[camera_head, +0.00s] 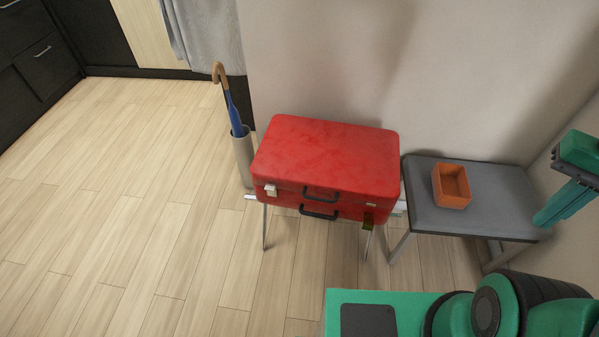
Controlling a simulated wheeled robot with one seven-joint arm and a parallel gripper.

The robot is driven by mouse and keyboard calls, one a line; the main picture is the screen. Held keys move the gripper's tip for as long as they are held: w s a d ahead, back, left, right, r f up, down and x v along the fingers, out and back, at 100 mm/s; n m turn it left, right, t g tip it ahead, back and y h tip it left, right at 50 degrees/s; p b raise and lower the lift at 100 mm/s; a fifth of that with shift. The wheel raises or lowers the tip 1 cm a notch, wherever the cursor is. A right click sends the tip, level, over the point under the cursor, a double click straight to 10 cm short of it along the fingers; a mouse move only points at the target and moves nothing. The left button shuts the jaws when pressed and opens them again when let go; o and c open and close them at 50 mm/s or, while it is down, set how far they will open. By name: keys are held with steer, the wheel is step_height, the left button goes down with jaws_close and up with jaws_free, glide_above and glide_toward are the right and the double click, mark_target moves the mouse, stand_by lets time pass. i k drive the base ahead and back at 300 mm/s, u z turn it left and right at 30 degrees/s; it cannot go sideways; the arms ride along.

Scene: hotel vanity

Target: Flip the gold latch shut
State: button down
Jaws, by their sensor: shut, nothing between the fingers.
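A red suitcase (325,150) lies flat on a stand with thin metal legs, its lid down. Its front faces me, with black handles in the middle. The gold latch (368,221) is a small dark-gold flap at the right of the front, hanging down below a small metal plate (371,205) near the lid seam. A pale silver latch (270,190) sits at the front left and looks upright against the seam. My gripper (551,204), teal, is at the right edge, pointing down-left, shut and empty, well apart from the suitcase.
A grey side table (480,215) with an orange square box (451,187) stands between the suitcase and my gripper. A holder (243,155) with an umbrella (234,113) stands left of the suitcase. The wall is close behind. The wooden floor (130,220) at left is clear.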

mark_target(368, 219)
steer(key=u, duration=0.8)
steer(key=k, duration=1.6)
steer(key=z, duration=0.3)
